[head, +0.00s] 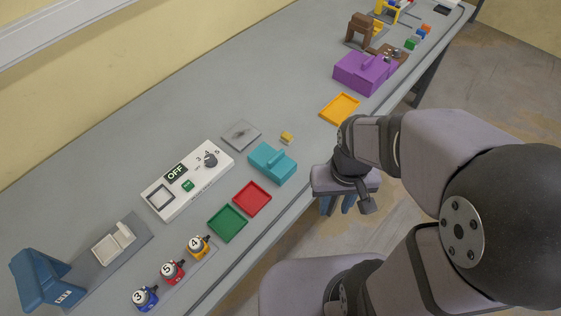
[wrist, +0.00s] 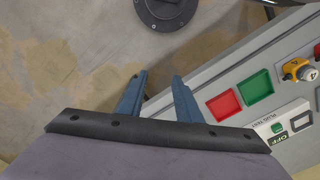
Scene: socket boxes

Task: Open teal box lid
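The teal box (head: 270,170) sits on the grey bench near its front edge in the head view. Its lid is on, with a raised bar handle (head: 276,157) on top. The teal box does not show in the wrist view. My gripper (head: 337,206) hangs to the right of the box, past the bench's front edge, with its blue fingers pointing down. In the wrist view my gripper (wrist: 159,75) has its two blue fingers apart with nothing between them. It touches nothing that I can see.
A red tray (head: 252,198) and a green tray (head: 228,223) lie left of the box. A small yellow block (head: 287,137) and a metal plate (head: 241,134) lie behind it. A yellow tray (head: 340,109) and a purple box (head: 364,73) stand farther right. A white switch panel (head: 188,180) is left.

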